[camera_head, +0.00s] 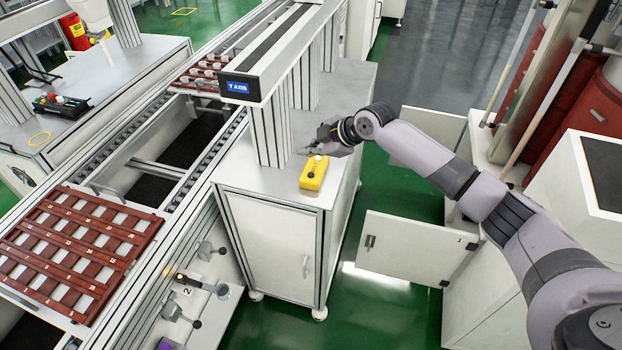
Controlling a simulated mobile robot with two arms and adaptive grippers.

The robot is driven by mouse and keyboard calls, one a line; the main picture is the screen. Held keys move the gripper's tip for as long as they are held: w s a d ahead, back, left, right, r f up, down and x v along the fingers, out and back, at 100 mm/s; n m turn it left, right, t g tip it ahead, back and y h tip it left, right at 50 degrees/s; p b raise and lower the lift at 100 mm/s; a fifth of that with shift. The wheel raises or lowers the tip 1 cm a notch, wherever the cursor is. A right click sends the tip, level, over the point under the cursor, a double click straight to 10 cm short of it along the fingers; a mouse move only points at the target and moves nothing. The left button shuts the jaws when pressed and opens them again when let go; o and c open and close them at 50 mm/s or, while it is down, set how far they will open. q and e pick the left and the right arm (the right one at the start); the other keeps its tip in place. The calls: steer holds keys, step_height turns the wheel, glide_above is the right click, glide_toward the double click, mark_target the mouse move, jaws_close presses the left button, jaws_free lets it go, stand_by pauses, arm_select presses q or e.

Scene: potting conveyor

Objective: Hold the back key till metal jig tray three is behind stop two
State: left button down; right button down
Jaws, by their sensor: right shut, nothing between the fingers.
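A yellow control box (314,173) with small buttons stands on the grey cabinet top (345,110). My right gripper (308,150) is shut and empty at the box's far end; I cannot tell whether it touches a button. Which button is the back key is too small to tell. A red-brown jig tray (75,250) with pale inserts and small numbers lies on the conveyor at the left. A second, similar tray (203,75) lies farther up the line. A label 2 (187,292) is on the conveyor's side, beside a small lever (181,276). My left gripper is out of view.
An aluminium post (268,135) carries the beam marked Y AXIS (238,88) just left of my right gripper. An open cabinet door (412,252) stands below my right arm. A dark control box (60,105) sits on the far left table.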

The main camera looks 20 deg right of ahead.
steer(key=b, duration=0.2)
glide_above(310, 176)
step_height(310, 176, down, 4)
steer(key=shift+f, duration=0.25)
steer(key=shift+f+b, duration=0.45)
stand_by(0.7)
steer(key=shift+f, duration=0.4)
steer(key=shift+f+b, duration=0.45)
steer(key=shift+b, duration=0.1)
stand_by(1.4)
steer(key=shift+r, duration=0.1)
stand_by(1.4)
steer(key=shift+r+p, duration=0.7)
steer(key=shift+r, duration=0.1)
